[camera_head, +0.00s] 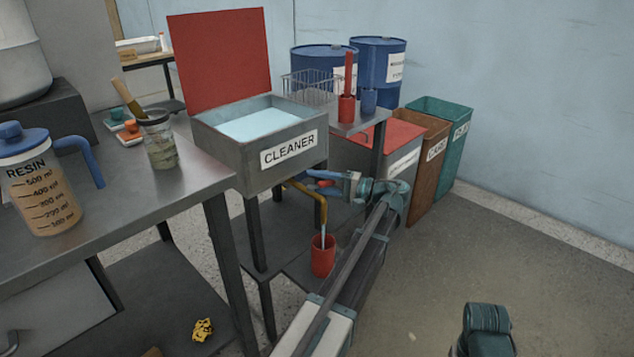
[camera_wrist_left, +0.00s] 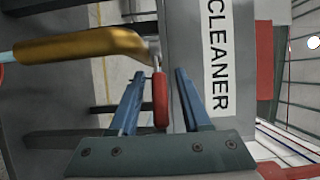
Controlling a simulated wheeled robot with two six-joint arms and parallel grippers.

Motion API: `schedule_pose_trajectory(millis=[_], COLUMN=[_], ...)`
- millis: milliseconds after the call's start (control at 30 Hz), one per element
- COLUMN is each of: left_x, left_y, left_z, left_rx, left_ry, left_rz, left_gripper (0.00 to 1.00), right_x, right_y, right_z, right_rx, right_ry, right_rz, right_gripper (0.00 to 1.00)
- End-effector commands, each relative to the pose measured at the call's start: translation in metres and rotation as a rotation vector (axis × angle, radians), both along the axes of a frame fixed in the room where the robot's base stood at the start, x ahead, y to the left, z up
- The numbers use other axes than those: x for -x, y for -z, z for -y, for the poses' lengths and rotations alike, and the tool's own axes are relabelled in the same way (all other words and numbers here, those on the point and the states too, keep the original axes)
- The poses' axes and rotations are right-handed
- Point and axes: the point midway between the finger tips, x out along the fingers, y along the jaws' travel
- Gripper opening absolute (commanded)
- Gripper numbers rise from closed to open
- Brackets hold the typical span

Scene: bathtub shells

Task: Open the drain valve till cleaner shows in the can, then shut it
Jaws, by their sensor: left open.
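The grey tank (camera_head: 230,165) labelled CLEANER holds pale blue liquid under a raised red lid (camera_head: 220,55). Its brass drain spout (camera_head: 317,202) also shows in the left wrist view (camera_wrist_left: 80,45). A thin pale blue stream (camera_head: 323,236) runs from the spout into the red can (camera_head: 323,262) below; the level inside the can is hidden. My left gripper (camera_head: 320,184) is at the valve. In the left wrist view its open fingers (camera_wrist_left: 162,75) stand either side of the red valve handle (camera_wrist_left: 160,100), with gaps visible. My right gripper is out of view.
The metal bench (camera_head: 150,200) at left carries a resin jug (camera_head: 42,190) and a brush jar (camera_head: 158,142). Bins (camera_head: 440,145) and blue drums (camera_head: 380,65) stand behind the tank. The floor at right is mostly clear.

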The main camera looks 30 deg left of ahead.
Motion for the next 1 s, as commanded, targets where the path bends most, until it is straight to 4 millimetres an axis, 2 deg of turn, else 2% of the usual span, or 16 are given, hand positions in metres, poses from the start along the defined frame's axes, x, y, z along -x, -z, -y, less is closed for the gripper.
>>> schedule_pose_trajectory(millis=[133, 267, 500, 700, 800, 1000], left_x=[-0.002, -0.008, -0.023, -0.031, -0.034, -0.036], left_y=[0.0, 0.0, 0.0, 0.0, 0.0, 0.0], left_z=[0.005, 0.023, 0.075, 0.11, 0.122, 0.133], left_rx=[0.0, 0.0, 0.0, 0.0, 0.0, 0.0], left_ry=[0.002, 0.003, 0.005, 0.002, 0.001, 0.001], left_rz=[0.0, 0.0, 0.0, 0.0, 0.0, 0.0], left_gripper=[0.47, 0.47, 0.47, 0.47, 0.47, 0.47], right_x=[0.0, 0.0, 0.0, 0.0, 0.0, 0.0], right_y=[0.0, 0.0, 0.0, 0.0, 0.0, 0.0], right_z=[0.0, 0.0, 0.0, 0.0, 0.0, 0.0], right_rx=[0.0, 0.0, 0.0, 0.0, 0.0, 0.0], right_ry=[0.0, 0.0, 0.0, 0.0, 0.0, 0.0], right_rz=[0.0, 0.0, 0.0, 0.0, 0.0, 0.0], right_gripper=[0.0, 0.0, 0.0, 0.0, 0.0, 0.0])
